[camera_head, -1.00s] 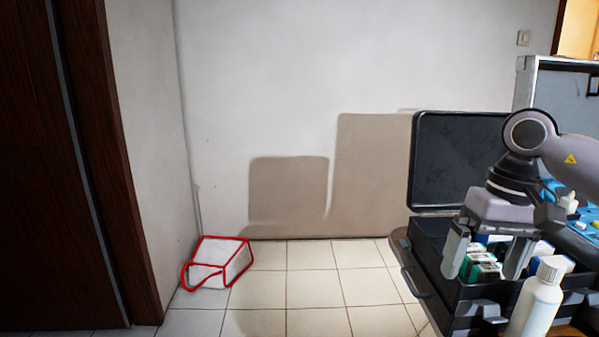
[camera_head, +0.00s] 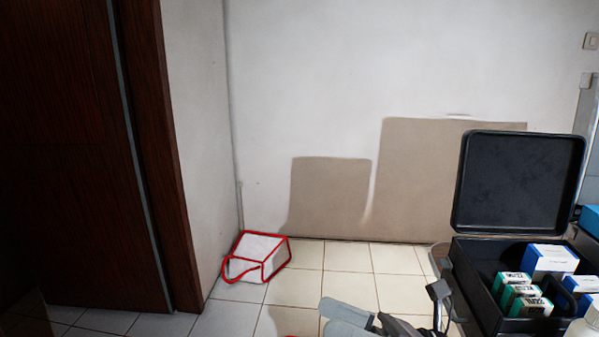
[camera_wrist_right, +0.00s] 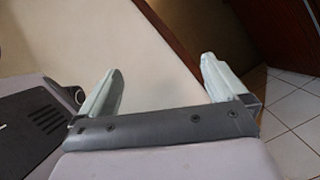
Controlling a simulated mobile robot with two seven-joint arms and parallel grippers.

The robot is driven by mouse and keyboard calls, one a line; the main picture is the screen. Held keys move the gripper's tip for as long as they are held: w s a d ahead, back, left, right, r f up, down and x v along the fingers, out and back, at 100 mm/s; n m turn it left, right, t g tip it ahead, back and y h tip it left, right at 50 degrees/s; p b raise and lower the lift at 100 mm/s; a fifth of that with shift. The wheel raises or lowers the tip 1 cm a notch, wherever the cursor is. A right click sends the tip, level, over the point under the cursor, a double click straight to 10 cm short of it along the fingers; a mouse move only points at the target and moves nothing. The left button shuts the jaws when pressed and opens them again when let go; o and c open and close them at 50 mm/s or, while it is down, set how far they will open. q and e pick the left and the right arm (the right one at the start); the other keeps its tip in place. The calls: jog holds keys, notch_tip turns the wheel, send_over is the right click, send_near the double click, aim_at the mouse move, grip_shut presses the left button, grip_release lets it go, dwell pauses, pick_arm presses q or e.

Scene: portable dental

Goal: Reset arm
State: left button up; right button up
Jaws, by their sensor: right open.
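My right gripper (camera_head: 328,316) shows low in the head view, over the tiled floor left of the open case. Its two pale fingers point left, and most of its arm is cut off by the frame's bottom. In the right wrist view the same gripper (camera_wrist_right: 162,80) has its fingers wide apart with nothing between them. A pale wall and a brown door frame show beyond the fingers. My left gripper is in neither view.
The black case (camera_head: 470,290) stands open at right, holding green-white boxes (camera_head: 517,290) and a blue-white box (camera_head: 550,260). A white bottle (camera_head: 583,328) is cut off at the lower right. A white, red-edged bag (camera_head: 262,254) lies on the floor by the wall.

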jog(key=w+d+f+m+t+h+p, duration=0.1)
jog(key=d+f+m+t+h, duration=0.4)
jog(key=m, duration=0.9)
jog(key=w+d+f+m+t+h+p, duration=0.1)
jog(key=d+f+m+t+h, duration=0.2)
jog(key=f+m+t+h, duration=0.7)
jog(key=s+d+f+m+g+h+p, duration=0.1)
jog(key=s+d+f+m+g+h, duration=0.1)
jog(key=s+f+m, duration=0.4)
jog(key=s+d+f+m+g+h+p, duration=0.1)
jog(key=s+d+f+m+g, duration=0.3)
jog(key=m, duration=0.8)
jog(key=s+f+g+h, duration=0.1)
jog(key=s+f+g, duration=0.1)
jog(key=s+g, duration=0.1)
jog(key=shift+s+d+f, duration=0.3)
jog(key=shift+s+d, duration=0.05)
jog(key=shift+s, duration=0.3)
